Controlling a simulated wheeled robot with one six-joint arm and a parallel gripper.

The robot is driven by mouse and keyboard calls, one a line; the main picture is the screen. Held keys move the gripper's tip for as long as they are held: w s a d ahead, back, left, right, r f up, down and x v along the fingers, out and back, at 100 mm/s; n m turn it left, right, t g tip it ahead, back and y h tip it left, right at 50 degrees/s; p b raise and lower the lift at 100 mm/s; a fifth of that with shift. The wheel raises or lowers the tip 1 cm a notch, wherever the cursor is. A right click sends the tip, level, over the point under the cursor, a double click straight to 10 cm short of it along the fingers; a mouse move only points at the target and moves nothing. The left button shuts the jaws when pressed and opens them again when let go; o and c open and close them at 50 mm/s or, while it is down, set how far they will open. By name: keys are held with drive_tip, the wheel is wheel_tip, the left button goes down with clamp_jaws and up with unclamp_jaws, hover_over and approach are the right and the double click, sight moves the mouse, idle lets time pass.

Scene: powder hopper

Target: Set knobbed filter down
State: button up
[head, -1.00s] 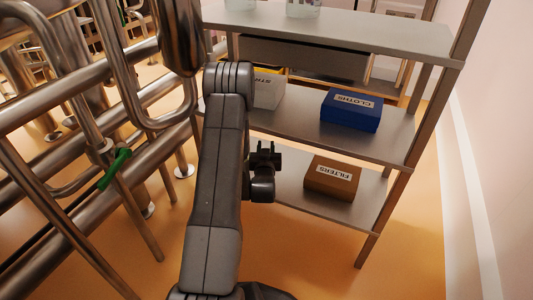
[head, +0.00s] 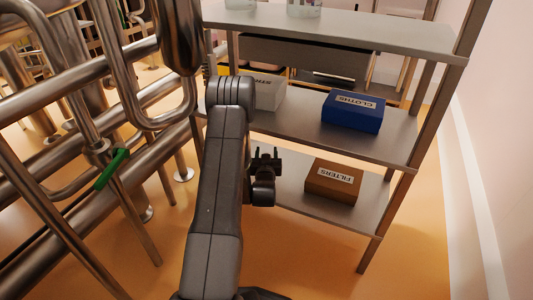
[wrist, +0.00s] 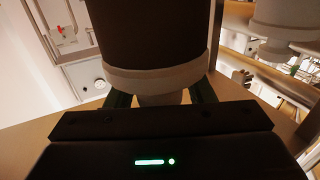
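In the wrist view a large dark brown cylinder with a pale ring at its near end, the knobbed filter (wrist: 152,35), fills the upper middle. Its pale knob (wrist: 163,98) lies between the two dark fingers of my gripper, which look closed on its sides. In the head view my gripper (head: 266,153) is in front of the shelf unit, left of the brown FILTERS box (head: 332,182). I cannot make out the filter in the head view. What lies beyond the filter is hidden by it in the wrist view.
The metal shelf unit (head: 400,140) bears a blue CLOTHS box (head: 353,110) and a white box (head: 270,93) on its middle shelf. The lower shelf has bare room beside the FILTERS box. Steel pipes with a green handle (head: 112,168) stand close on the left.

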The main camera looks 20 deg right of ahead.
drive_tip(key=shift+r, duration=0.1)
drive_tip(key=shift+s+a, duration=0.1)
drive_tip(key=shift+s, duration=0.1)
drive_tip(key=p+v, duration=0.3)
drive_tip(key=v, duration=0.8)
drive_tip(key=shift+s, duration=0.25)
drive_tip(key=shift+a, duration=0.1)
